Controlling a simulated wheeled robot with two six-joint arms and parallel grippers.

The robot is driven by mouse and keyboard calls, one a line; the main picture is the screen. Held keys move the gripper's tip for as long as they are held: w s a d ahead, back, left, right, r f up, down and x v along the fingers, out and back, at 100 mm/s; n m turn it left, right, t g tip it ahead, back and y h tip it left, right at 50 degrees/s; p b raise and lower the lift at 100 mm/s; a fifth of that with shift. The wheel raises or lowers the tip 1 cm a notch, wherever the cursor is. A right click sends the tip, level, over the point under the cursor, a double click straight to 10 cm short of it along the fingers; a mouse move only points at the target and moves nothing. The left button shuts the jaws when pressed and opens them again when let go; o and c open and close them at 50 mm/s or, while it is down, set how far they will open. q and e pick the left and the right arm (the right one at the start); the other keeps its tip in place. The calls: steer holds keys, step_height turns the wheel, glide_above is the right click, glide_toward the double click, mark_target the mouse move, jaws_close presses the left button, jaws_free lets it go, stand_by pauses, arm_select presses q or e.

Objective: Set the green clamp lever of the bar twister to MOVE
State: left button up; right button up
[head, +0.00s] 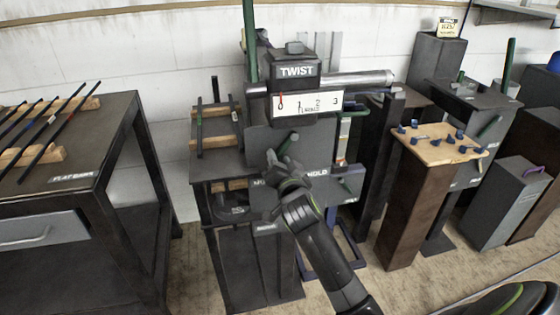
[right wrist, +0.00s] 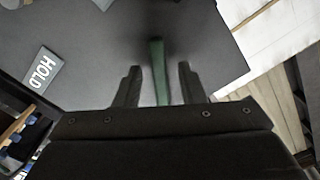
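The bar twister (head: 295,70) stands in the middle of the head view, with a TWIST sign and a 0-to-3 scale whose red pointer is at 0. Its short green clamp lever (head: 288,142) sticks out of the dark front plate, tilted up to the right. A HOLD label shows right of my gripper, and a partly hidden label starting with M to its left. My right gripper (head: 279,167) is at the plate, just below the lever's end. In the right wrist view, the lever (right wrist: 160,72) stands between the open fingers (right wrist: 160,88), with a gap on each side.
A tall green handle (head: 250,40) rises at the twister's left. A dark table (head: 75,140) with flat bars stands at the left. A brown pedestal (head: 415,200) with blue pieces on its board and grey blocks stand at the right. Open floor lies in front.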

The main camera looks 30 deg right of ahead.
steer(key=shift+s, duration=0.1)
arm_select(q)
steer(key=shift+s+a+f+p, duration=0.4)
steer(key=shift+s+f, duration=0.2)
steer(key=shift+f, duration=0.15)
arm_select(e)
steer(key=v, duration=1.7)
arm_select(q)
steer(key=shift+d, duration=0.15)
arm_select(e)
steer(key=shift+s, duration=0.1)
